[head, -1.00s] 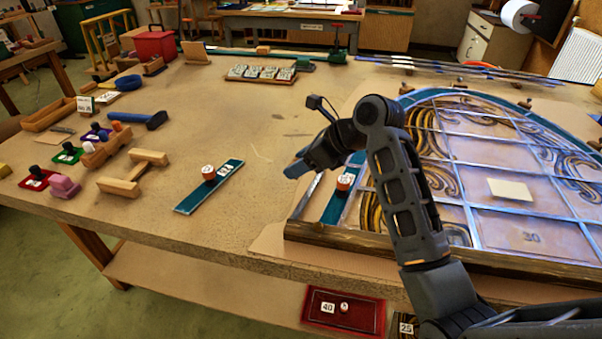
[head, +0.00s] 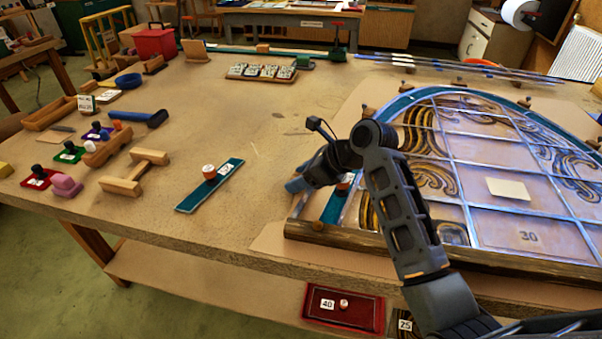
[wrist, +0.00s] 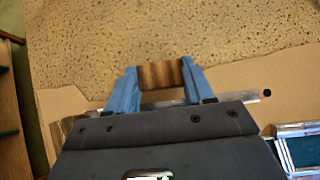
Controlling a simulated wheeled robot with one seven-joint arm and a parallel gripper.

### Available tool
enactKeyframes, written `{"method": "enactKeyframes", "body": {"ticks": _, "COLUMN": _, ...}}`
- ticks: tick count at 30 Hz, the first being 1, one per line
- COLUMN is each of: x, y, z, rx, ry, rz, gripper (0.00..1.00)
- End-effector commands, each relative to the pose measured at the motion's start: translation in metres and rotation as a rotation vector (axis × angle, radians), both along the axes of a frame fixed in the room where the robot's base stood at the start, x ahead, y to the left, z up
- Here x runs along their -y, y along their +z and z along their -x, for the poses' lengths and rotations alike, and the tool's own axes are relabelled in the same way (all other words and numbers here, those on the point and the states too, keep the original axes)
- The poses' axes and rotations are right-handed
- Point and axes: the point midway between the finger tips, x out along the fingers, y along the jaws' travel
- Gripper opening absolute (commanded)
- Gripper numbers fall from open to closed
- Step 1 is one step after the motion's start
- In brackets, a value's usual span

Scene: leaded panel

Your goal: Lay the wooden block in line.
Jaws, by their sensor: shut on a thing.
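My gripper (wrist: 160,82) is shut on a brown wooden block (wrist: 161,73), which shows between its two blue fingers in the wrist view. In the head view my gripper (head: 294,187) is low over the left front corner of the leaded panel (head: 508,211), and the block cannot be made out there. A silvery strip (wrist: 243,98) lies on the tan board (wrist: 292,88) near the fingers in the wrist view. I cannot tell whether the block touches anything below it. A dark wooden batten (head: 340,235) runs along the panel's front edge.
A teal strip with a white-topped knob (head: 209,171) lies left of my gripper. A pale card (head: 508,189) lies on the panel. The bench between is clear.

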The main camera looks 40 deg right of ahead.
Motion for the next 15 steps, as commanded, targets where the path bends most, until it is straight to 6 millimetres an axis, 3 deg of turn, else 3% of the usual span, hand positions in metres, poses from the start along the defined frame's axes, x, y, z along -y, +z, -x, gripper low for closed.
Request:
{"method": "enactKeyframes", "body": {"ticks": 2, "x": 0.0001, "y": -0.0017, "z": 0.0007, "rx": -0.003, "ry": -0.001, "rz": -0.001, "gripper": 0.19}}
{"method": "enactKeyframes", "body": {"ticks": 3, "x": 0.0001, "y": -0.0019, "z": 0.0008, "rx": -0.004, "ry": -0.001, "rz": -0.001, "gripper": 0.56}}
{"method": "enactKeyframes", "body": {"ticks": 10, "x": 0.0004, "y": -0.0026, "z": 0.0011, "rx": -0.005, "ry": -0.002, "rz": -0.002, "gripper": 0.78}}
{"method": "enactKeyframes", "body": {"ticks": 15, "x": 0.0005, "y": -0.0030, "z": 0.0014, "rx": -0.007, "ry": -0.002, "rz": -0.003, "gripper": 0.78}}
